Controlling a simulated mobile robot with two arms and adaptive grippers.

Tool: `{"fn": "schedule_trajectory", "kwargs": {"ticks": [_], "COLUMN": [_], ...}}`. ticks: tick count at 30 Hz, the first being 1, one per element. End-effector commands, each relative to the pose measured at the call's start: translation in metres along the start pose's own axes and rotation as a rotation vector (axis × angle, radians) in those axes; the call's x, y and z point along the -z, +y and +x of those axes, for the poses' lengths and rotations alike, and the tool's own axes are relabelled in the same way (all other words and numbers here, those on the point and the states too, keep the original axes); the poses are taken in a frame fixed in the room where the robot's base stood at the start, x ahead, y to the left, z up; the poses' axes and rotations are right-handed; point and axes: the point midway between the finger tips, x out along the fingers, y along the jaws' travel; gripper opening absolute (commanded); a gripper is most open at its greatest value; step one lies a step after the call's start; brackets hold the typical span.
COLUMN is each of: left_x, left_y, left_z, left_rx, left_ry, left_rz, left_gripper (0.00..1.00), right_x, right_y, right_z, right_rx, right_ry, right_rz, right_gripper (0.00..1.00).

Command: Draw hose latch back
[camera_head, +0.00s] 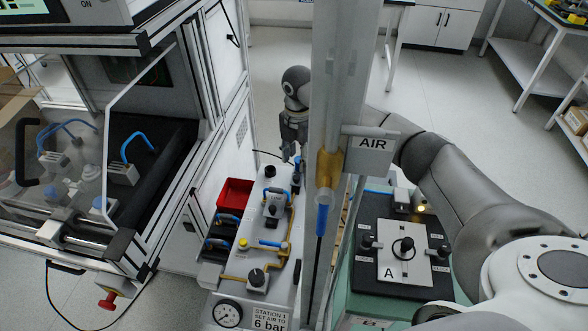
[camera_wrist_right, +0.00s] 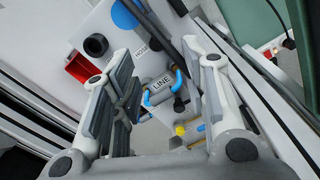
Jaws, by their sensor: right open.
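The station panel (camera_head: 284,262) carries a grey block marked LINE (camera_head: 272,209) with a blue looped handle or hose piece. The LINE block also shows in the right wrist view (camera_wrist_right: 162,82), between and beyond my fingers. Which part is the hose latch I cannot tell for sure. A brass fitting (camera_head: 327,168) with a blue hose end (camera_head: 322,218) hangs on the post by the AIR sign. My right gripper (camera_head: 291,150) is behind the post, pointing down above the far end of the panel. In the wrist view its fingers (camera_wrist_right: 160,105) are apart, with nothing seen held.
A red bin (camera_head: 235,193) and dark trays sit left of the panel. The upright post (camera_head: 341,80) stands before my right arm. A glazed machine (camera_head: 90,180) fills the left. Open floor lies behind.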

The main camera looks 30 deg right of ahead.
Motion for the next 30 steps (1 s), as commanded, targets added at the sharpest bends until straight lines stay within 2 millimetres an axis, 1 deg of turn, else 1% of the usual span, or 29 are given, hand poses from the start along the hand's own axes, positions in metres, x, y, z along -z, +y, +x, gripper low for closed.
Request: {"fn": "schedule_trajectory", "kwargs": {"ticks": [1,5,8,10,12,15,23,24,26,30], "left_x": [-0.002,0.000,0.010,0.020,0.029,0.033,0.020,0.018,0.016,0.014], "left_y": [0.002,0.003,0.002,0.000,-0.001,-0.002,-0.001,0.000,0.000,0.000], "left_z": [-0.002,-0.004,-0.005,-0.005,-0.006,-0.006,-0.005,-0.005,-0.005,-0.005], "left_rx": [-0.002,-0.004,-0.002,0.000,0.001,0.002,0.001,0.000,0.000,0.000], "left_ry": [-0.002,0.002,0.016,0.031,0.045,0.052,0.032,0.028,0.024,0.022], "left_rz": [0.000,0.000,0.000,0.000,0.000,0.000,-0.002,-0.002,-0.002,-0.003], "left_gripper": [0.00,0.00,0.00,0.00,0.00,0.00,0.00,0.00,0.00,0.00], "right_x": [0.001,0.001,0.001,0.001,0.001,0.001,0.001,0.001,0.001,0.001], "right_y": [-0.001,0.000,0.000,0.000,0.000,0.000,0.000,0.000,0.000,0.000], "right_z": [0.011,0.036,0.051,0.061,0.067,0.072,0.074,0.074,0.074,0.074], "right_rx": [0.003,0.003,0.003,0.002,0.001,0.000,0.000,0.000,0.000,0.000], "right_ry": [0.002,0.003,0.001,0.002,0.001,0.001,0.000,0.000,0.000,0.000], "right_rz": [0.000,0.001,0.000,0.000,0.000,0.000,0.000,0.000,0.000,0.000], "right_gripper": [0.41,0.41,0.41,0.41,0.41,0.41,0.41,0.40,0.32,0.14]}}
